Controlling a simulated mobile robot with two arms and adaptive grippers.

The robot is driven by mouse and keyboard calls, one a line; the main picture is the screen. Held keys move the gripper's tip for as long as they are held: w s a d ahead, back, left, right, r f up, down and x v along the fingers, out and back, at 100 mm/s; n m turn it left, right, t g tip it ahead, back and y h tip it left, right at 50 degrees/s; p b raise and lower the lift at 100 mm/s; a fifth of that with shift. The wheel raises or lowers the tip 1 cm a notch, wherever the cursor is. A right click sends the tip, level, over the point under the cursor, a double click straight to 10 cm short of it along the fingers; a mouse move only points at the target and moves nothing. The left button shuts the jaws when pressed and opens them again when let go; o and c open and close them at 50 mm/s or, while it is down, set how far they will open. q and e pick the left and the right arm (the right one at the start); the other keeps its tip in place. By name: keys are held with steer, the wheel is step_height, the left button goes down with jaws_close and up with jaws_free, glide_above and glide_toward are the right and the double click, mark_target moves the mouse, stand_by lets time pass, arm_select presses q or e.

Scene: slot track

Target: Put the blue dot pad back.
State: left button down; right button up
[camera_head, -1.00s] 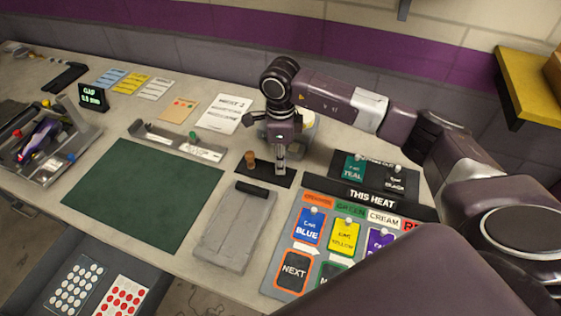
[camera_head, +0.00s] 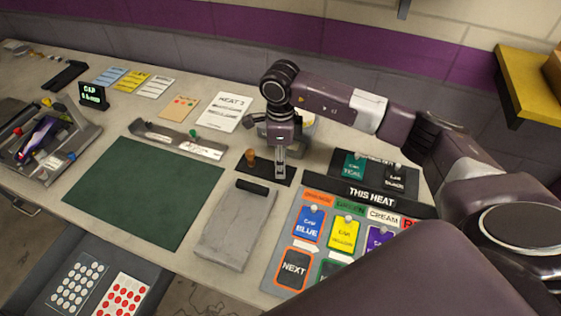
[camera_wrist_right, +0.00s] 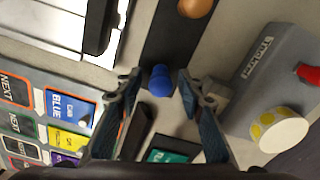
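A blue knob (camera_wrist_right: 160,80), which looks like the blue dot pad, stands on a dark strip (camera_wrist_right: 168,42) in the right wrist view. My right gripper (camera_wrist_right: 158,76) is open, with one finger on each side of the knob and visible gaps between. In the head view my right gripper (camera_head: 280,174) points down over the right part of the dark strip (camera_head: 262,170); the blue knob is hidden there. A brown knob (camera_head: 250,158) stands on the same strip to its left. My left gripper is not in view.
The board with car cards (camera_head: 343,234) lies to the right of the grey block (camera_head: 235,228). A green mat (camera_head: 145,190) lies left. A grey housing (camera_wrist_right: 268,75) with a yellow-dotted white cylinder (camera_wrist_right: 278,130) is close beside the right gripper.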

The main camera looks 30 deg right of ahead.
step_height(320, 180, up, 11)
steer(key=b, duration=0.3)
steer(key=shift+w+f, duration=0.1)
steer(key=shift+r, duration=0.5)
steer(key=shift+f, duration=0.1)
